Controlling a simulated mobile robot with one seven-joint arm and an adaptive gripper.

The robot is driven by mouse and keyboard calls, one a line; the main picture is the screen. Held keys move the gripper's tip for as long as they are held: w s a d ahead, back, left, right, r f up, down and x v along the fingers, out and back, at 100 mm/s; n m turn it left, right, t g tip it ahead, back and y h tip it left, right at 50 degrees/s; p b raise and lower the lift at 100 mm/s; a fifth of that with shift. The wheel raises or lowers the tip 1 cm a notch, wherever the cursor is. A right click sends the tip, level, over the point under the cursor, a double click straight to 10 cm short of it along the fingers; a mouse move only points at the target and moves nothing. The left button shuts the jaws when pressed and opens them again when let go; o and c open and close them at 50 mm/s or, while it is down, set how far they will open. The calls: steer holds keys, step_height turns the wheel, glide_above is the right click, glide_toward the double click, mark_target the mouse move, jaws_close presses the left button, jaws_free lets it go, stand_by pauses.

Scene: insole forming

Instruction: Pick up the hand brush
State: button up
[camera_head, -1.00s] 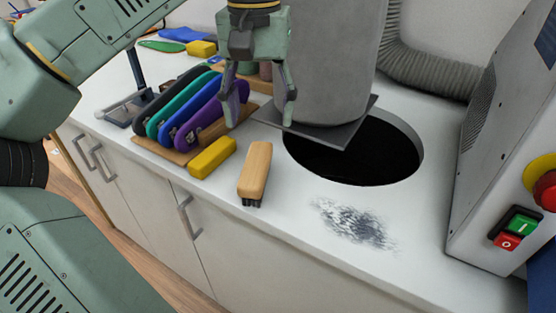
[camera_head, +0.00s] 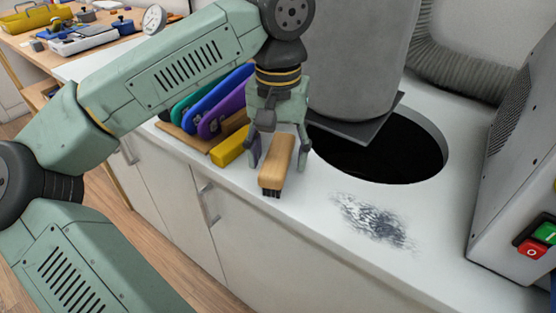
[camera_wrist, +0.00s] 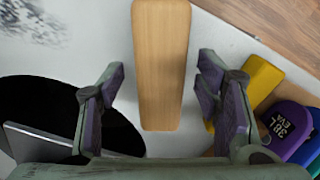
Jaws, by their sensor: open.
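The hand brush (camera_head: 277,163) has a light wooden back and dark bristles. It lies on the white counter just left of the round black opening, with its bristle end towards the counter's front edge. My gripper (camera_head: 276,160) is above the brush with one finger on each side. In the wrist view the brush (camera_wrist: 160,65) runs between the two open fingers (camera_wrist: 160,90), with a gap on both sides. The fingers do not appear to touch it. The far part of the brush is partly hidden by my gripper in the head view.
A yellow block (camera_head: 230,147) lies close to the left of the brush. Coloured insoles (camera_head: 222,108) stand in a wooden rack behind it. Dark dust (camera_head: 372,220) lies on the counter to the right.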

mark_target(277, 155)
steer(key=shift+c, duration=0.5)
jaws_close()
steer(key=shift+r, duration=0.85)
steer(key=shift+s+a+r+b, duration=0.1)
steer(key=shift+s+r+b, duration=0.15)
steer(key=shift+r, duration=0.2)
steer(key=shift+s+r+b, duration=0.15)
steer(key=shift+r+b, duration=0.05)
steer(key=shift+r, duration=0.25)
steer(key=s+a+r+b, duration=0.1)
steer(key=s+a, duration=0.2)
steer(key=s, duration=1.2)
steer(key=shift+r, duration=0.3)
steer(key=shift+c, duration=2.4)
jaws_free()
steer(key=shift+w, duration=0.1)
jaws_close()
